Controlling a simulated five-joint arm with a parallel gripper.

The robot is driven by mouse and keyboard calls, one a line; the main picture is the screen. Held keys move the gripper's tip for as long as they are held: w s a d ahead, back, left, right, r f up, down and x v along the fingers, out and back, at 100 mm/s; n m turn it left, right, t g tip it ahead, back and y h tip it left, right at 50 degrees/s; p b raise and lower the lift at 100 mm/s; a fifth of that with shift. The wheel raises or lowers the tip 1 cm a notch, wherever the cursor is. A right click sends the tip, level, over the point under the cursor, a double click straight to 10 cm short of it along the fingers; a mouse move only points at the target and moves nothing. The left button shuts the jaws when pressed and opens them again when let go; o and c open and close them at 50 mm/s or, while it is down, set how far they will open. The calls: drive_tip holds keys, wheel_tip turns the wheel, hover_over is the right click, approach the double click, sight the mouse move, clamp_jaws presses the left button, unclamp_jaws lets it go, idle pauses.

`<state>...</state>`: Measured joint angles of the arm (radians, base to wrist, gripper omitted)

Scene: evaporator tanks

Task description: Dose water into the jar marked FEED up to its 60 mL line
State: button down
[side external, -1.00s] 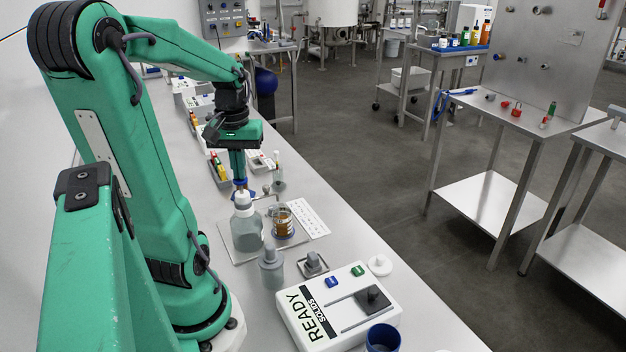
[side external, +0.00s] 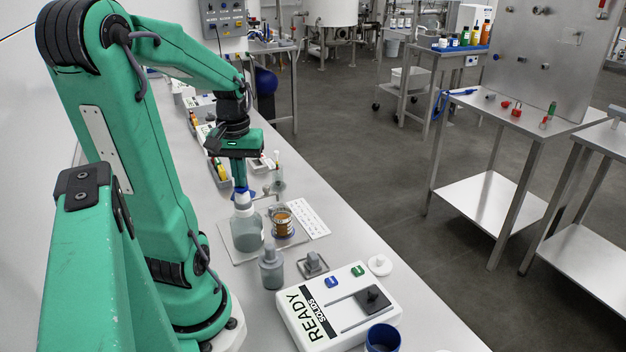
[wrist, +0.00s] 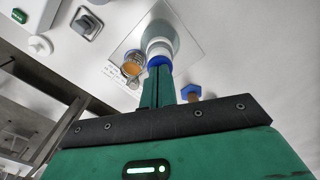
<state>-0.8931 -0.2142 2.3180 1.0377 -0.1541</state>
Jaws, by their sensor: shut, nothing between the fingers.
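A bottle of grey-tinted clear liquid with a white pump-like top (side external: 246,235) stands upright on a clear plate. It also shows in the wrist view (wrist: 161,34). My gripper (side external: 240,189) is shut and empty, pointing down with its blue fingertips at the top of the bottle. In the wrist view the fingertips (wrist: 158,62) overlap the white top; I cannot tell whether they touch it. A small glass jar with amber content (side external: 282,222) stands right beside the bottle, and also shows in the wrist view (wrist: 131,66). No FEED mark or 60 mL line is readable.
A grey stoppered bottle (side external: 271,268) and a small grey block (side external: 313,264) stand nearer the camera. A white READY device (side external: 335,305) and a blue cup (side external: 382,338) are at the front. A printed card (side external: 309,218) lies right of the jar. Racks stand behind.

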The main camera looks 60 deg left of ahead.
drive_tip(key=shift+r, duration=2.2)
drive_tip(key=shift+r, duration=2.5)
drive_tip(key=shift+w+d, duration=0.1)
drive_tip(key=w+d+f+m+t, duration=0.1)
drive_tip(key=w+d+m+t, duration=0.1)
drive_tip(key=d+m, duration=0.4)
drive_tip(key=w+d+f+m+t, duration=0.1)
drive_tip(key=w+d+m+t, duration=0.2)
drive_tip(key=d, duration=1.1)
drive_tip(key=m, duration=0.3)
drive_tip(key=shift+w+d+f+t, duration=0.2)
drive_tip(key=shift+w+f+t, duration=0.05)
drive_tip(key=shift+w+t, duration=0.1)
